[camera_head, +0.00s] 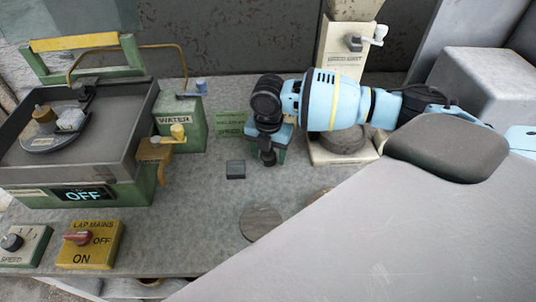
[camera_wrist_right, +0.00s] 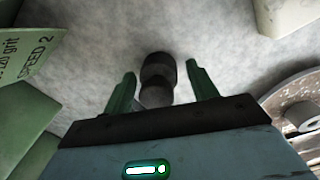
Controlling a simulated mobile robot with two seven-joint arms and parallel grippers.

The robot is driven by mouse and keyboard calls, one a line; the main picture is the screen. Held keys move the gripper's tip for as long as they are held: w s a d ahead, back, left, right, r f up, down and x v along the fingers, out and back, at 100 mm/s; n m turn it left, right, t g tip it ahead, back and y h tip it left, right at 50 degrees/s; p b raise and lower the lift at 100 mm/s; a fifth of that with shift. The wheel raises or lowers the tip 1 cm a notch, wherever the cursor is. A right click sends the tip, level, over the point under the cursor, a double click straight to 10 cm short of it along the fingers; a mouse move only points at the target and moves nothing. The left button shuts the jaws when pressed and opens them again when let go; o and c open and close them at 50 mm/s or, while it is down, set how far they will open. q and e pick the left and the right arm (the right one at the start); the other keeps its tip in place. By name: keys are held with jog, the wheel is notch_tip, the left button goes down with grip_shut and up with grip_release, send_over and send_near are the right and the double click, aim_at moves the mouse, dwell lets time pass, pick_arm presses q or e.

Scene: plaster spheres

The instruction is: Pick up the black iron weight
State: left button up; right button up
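The black iron weight (camera_wrist_right: 157,79) shows in the right wrist view as a dark, rounded, two-part shape with a narrower neck. My right gripper (camera_wrist_right: 160,70) is open, with one green finger on each side of the weight and a gap visible on both sides. In the head view my right gripper (camera_head: 269,152) points down at the bench, and its body covers much of that spot. I cannot tell the height of the fingertips above the bench. My left gripper is not in view.
A small dark block (camera_head: 235,169) lies left of the right gripper. A wooden disc (camera_head: 261,222) lies nearer. The green water box (camera_head: 181,122) and lapping machine (camera_head: 70,190) stand left, with the yellow mains switch (camera_head: 90,245) in front. A pale stand (camera_head: 345,55) is behind right.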

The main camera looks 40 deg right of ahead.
jog(key=c, duration=1.2)
jog(key=shift+r, duration=0.1)
jog(key=shift+w+r, duration=0.1)
jog(key=shift+r, duration=0.45)
notch_tip(320, 180, up, 3)
jog(key=shift+f, duration=0.15)
jog(key=s+d, duration=0.1)
jog(key=s, duration=0.4)
jog(key=s+d, duration=0.1)
jog(key=s, duration=0.4)
jog(key=s+d+r, duration=0.1)
jog(key=s, duration=0.4)
jog(key=shift+s+d+p, duration=0.3)
jog(key=shift+d+p, duration=0.05)
jog(key=shift+d, duration=0.05)
